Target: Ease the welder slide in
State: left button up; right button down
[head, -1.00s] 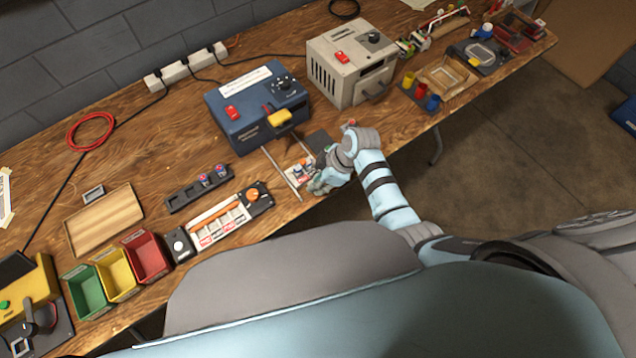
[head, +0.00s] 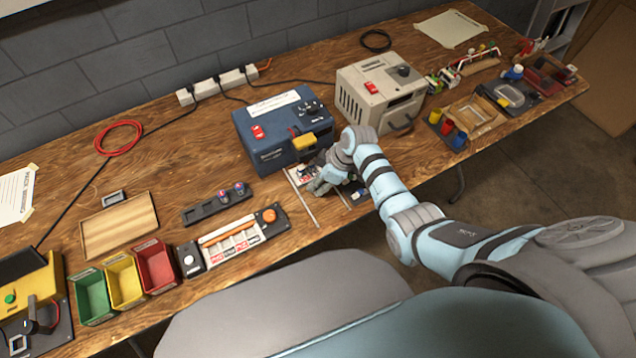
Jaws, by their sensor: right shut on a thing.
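The welder (head: 280,130) is a blue box with a red switch and a yellow handle (head: 304,141), standing mid-table. Its slide (head: 303,174), a small plate carrying light and coloured pieces, lies at the welder's front between a pale rail (head: 304,200) and a dark strip (head: 354,195). My right gripper (head: 321,185) is at the slide's near end and is shut on it. The gripper and wrist hide much of the slide, and how far it is inside the welder cannot be told. My left gripper is out of view.
A beige box (head: 380,92) stands close to the right of the welder. Left are a black holder (head: 217,205), a tray with an orange knob (head: 235,238), and green, yellow and red bins (head: 155,265). The table's near edge runs beneath my right arm.

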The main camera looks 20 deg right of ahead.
jog(key=c, duration=1.6)
grip_release()
jog(key=shift+w+r, duration=0.1)
jog(key=shift+w, duration=0.05)
jog(key=shift+c, duration=0.2)
jog(key=shift+o, duration=0.9)
jog(key=shift+w, duration=0.1)
jog(key=v, duration=1.1)
jog(key=shift+d+r, duration=0.15)
jog(key=shift+r, duration=0.2)
